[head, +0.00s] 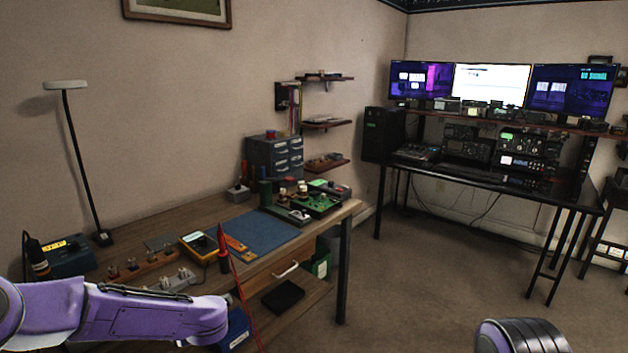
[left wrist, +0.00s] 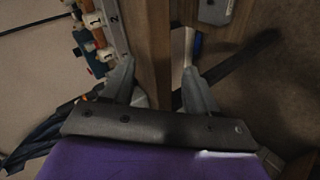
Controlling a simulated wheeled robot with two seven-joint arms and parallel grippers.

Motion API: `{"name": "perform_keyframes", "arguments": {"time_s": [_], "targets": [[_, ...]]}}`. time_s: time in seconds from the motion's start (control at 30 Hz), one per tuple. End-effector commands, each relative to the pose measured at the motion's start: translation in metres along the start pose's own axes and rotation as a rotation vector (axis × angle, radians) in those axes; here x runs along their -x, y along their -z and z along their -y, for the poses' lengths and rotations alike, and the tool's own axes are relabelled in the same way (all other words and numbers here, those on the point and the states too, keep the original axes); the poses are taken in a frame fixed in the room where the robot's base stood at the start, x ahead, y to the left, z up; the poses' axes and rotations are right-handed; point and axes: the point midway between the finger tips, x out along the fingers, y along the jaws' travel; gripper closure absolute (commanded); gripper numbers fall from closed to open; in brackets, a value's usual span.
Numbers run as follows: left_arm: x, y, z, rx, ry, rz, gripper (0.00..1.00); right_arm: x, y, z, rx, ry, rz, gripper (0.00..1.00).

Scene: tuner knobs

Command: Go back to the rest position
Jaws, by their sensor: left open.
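My left gripper (left wrist: 158,70) is open in the left wrist view, its two fingers apart with nothing held between them. The wooden bench edge (left wrist: 150,35) shows beyond the gap.
The bench holds a wooden knob rack (head: 140,266), a yellow meter (head: 200,246), a blue mat (head: 262,232) and a green circuit board (head: 318,207). A red pointed probe (head: 223,250) stands near the front edge. A radio desk (head: 500,180) is at the back right; open floor lies between.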

Motion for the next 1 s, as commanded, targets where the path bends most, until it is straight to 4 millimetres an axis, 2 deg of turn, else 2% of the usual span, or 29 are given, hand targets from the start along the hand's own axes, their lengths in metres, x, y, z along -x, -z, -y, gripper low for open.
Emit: {"name": "perform_keyframes", "arguments": {"time_s": [0.03,0.07,0.1,0.17,0.2,0.27,0.3,0.37,0.4,0.43,0.5,0.63,0.73,1.0], "targets": [[-0.001,-0.007,0.040,-0.163,-0.039,0.049,0.42,0.000,0.000,0.000,0.000,0.000,0.000,0.53],[-0.001,-0.010,0.064,-0.262,-0.061,0.086,0.42,0.000,0.000,0.000,0.000,0.000,0.000,0.53],[0.001,-0.011,0.099,-0.397,-0.082,0.140,0.42,0.000,0.000,0.000,0.000,0.000,0.000,0.53],[0.006,-0.006,0.154,-0.595,-0.093,0.225,0.42,0.000,0.000,0.000,0.000,0.000,0.000,0.53],[0.011,0.001,0.189,-0.719,-0.090,0.282,0.42,0.000,0.000,0.000,0.000,0.000,0.000,0.53],[0.021,0.018,0.240,-0.894,-0.070,0.363,0.42,0.000,0.000,0.000,0.000,0.000,0.000,0.53],[0.029,0.034,0.273,-1.003,-0.046,0.416,0.42,0.000,0.000,0.000,0.000,0.000,0.000,0.53],[0.041,0.062,0.316,-1.155,-0.003,0.487,0.42,0.000,0.000,0.000,0.000,0.000,0.000,0.53],[0.050,0.083,0.340,-1.245,0.030,0.526,0.42,0.000,0.000,0.000,0.000,0.000,0.000,0.53],[0.056,0.098,0.355,-1.305,0.055,0.551,0.42,0.000,0.000,0.000,0.000,0.000,0.000,0.53],[0.067,0.133,0.381,-1.419,0.110,0.584,0.42,0.000,0.000,0.000,0.000,0.000,0.000,0.53],[0.071,0.176,0.404,-1.539,0.181,0.579,0.42,0.000,0.000,0.000,0.000,0.000,0.000,0.53],[0.073,0.182,0.413,-1.565,0.197,0.587,0.42,0.000,0.000,0.000,0.000,0.000,0.000,0.53],[0.073,0.181,0.413,-1.560,0.197,0.585,0.42,0.000,0.000,0.000,0.000,0.000,0.000,0.53]]}}
